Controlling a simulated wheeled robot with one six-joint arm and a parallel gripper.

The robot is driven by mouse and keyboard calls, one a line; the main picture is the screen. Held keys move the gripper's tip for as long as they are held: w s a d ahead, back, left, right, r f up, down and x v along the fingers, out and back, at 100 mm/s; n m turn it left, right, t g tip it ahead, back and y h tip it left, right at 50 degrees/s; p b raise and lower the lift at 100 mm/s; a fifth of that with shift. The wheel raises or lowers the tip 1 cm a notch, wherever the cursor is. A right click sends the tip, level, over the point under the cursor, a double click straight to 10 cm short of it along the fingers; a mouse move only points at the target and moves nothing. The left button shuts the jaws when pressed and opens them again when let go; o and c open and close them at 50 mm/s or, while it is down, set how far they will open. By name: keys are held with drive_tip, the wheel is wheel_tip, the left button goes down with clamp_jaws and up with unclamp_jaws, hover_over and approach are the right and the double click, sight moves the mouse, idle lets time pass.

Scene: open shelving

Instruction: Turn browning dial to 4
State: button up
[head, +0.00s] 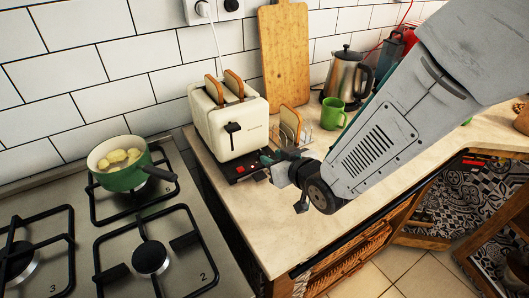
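A cream toaster (254,120) stands on the counter with two slices of bread (234,82) sticking out of its slots. Its dark lever (233,128) shows on the front face. A dark base strip (240,169) with small red marks runs along the toaster's lower front. My gripper (268,160) is low at the right end of this strip, close to or touching it. I cannot make out the browning dial or its setting; my gripper may cover it. The fingers are too small and dark to tell whether they are open or shut.
A toast rack (303,133) with bread and a green mug (333,113) stand just behind my gripper. A kettle (345,77) and a wooden board (285,55) are farther back. A green pot (124,179) sits on the hob at left. The front counter (258,222) is clear.

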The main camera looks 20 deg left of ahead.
sight(263, 152)
drive_tip(key=x, duration=0.6)
drive_tip(key=shift+d, duration=0.1)
clamp_jaws()
